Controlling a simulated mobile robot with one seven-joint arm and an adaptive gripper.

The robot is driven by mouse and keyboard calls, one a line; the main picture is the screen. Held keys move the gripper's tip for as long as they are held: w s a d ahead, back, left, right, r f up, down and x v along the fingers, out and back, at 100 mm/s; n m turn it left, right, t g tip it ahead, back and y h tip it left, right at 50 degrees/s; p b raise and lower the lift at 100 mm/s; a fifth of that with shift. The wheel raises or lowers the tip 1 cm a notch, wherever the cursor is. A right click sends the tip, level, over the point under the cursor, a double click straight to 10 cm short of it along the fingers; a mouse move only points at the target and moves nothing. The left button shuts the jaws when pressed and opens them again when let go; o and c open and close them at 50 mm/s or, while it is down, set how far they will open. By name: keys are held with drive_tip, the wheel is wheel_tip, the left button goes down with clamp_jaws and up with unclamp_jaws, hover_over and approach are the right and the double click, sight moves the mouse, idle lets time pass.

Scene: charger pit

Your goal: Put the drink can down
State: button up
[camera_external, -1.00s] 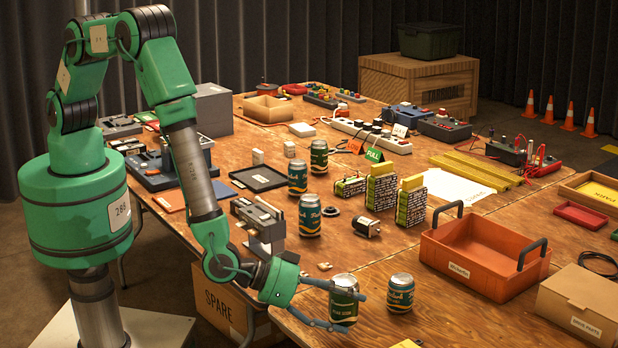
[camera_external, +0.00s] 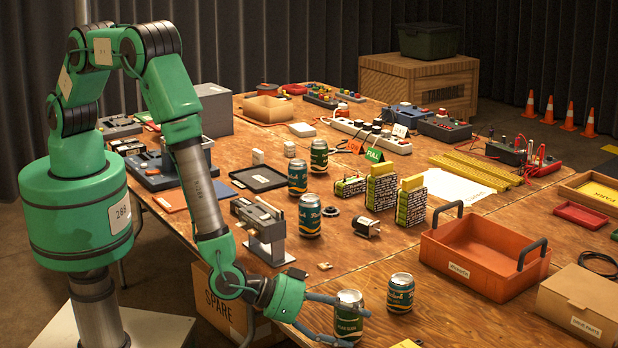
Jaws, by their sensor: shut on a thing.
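My gripper (camera_external: 336,318) is low at the front edge of the wooden table, with its fingers around a green drink can (camera_external: 348,316). The can is upright with a silver top. Whether its base touches the table cannot be told, as a finger crosses its lower part. A second green can (camera_external: 400,293) stands upright just to the right, apart from the held one. More green cans stand farther back on the left: one (camera_external: 310,216) in the middle, one (camera_external: 297,178) behind it and one (camera_external: 319,156) farthest.
An orange tray (camera_external: 478,272) with dark handles and a cardboard box (camera_external: 582,305) stand to the right. Battery packs (camera_external: 381,191) and a small motor (camera_external: 366,227) lie behind. A grey clamp-like device (camera_external: 262,232) stands near the left edge. Bare tabletop (camera_external: 450,325) shows right of the cans.

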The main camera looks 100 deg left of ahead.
drive_tip(key=o, duration=1.2)
drive_tip(key=shift+f, duration=0.1)
drive_tip(key=shift+s+r, duration=0.1)
drive_tip(key=shift+r, duration=0.1)
drive_tip(key=p+v, duration=0.1)
drive_tip(key=v, duration=1)
drive_tip(key=shift+s+r, duration=0.1)
drive_tip(key=shift+s, duration=0.3)
